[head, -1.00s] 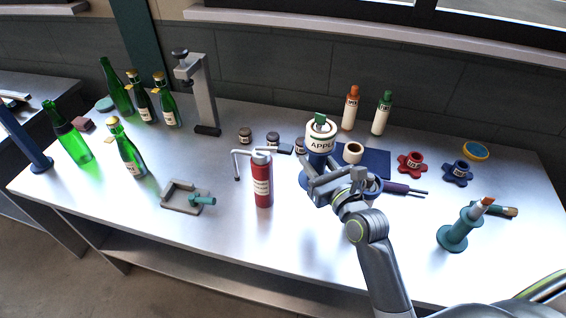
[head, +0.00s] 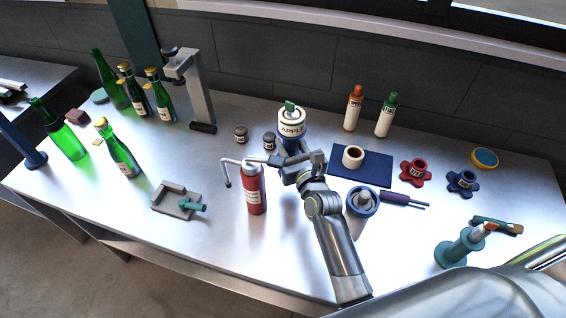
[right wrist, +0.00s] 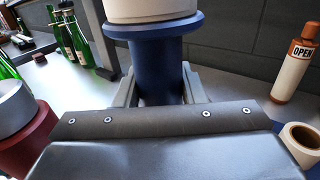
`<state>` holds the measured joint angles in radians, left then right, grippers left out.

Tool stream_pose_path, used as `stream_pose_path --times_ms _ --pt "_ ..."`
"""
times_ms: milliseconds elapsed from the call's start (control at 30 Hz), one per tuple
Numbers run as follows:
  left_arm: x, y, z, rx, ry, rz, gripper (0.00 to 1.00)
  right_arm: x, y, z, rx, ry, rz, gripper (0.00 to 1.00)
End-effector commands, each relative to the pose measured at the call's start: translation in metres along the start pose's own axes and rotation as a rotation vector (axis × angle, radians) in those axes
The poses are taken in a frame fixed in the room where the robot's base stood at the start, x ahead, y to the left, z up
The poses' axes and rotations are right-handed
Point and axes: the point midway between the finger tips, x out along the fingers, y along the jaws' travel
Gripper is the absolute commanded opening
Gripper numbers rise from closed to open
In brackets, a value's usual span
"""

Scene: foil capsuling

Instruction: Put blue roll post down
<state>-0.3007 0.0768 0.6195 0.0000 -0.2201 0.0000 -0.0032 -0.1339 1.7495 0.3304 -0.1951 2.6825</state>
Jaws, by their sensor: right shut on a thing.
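The blue roll post (head: 292,143) is upright in the head view and carries a white roll labelled APPLE (head: 291,123) with a green tip on top. My right gripper (head: 291,163) is shut on the post's blue shaft. In the right wrist view the shaft (right wrist: 158,70) stands between my two fingers (right wrist: 158,88), under a blue flange and the pale roll. The post's foot is hidden by my gripper and arm, so I cannot tell whether it touches the table. My left gripper is not in view.
Small dark jars (head: 241,134) stand left of the post, and a red bottle with a bent spout (head: 254,190) stands nearer. A blue mat (head: 378,178) with a cream roll (head: 353,157) lies to the right. Two capped bottles (head: 353,112) stand behind. Free table shows at front left.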

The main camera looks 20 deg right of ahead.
Motion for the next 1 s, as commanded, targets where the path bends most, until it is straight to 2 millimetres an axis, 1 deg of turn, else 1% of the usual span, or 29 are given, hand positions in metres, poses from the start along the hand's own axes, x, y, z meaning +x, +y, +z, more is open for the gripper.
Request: stream_pose_path --times_ms 67,167,233,400,733,1000 --pt "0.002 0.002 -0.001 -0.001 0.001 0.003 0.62 0.002 0.003 -0.004 0.002 -0.004 -0.002 0.0" --pt "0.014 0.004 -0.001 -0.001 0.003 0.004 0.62 0.002 0.003 -0.02 0.002 -0.003 -0.003 0.0" --pt "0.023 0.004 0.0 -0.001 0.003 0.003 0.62 0.002 0.003 -0.034 0.001 -0.003 -0.003 0.0" --pt "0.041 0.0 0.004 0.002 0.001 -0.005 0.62 0.002 0.003 -0.056 0.0 -0.004 -0.004 0.0" --pt "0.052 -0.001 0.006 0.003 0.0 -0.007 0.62 0.002 0.003 -0.07 -0.001 -0.004 -0.003 0.0" --pt "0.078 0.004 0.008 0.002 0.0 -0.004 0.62 0.002 0.003 -0.1 0.001 -0.004 -0.003 0.0"
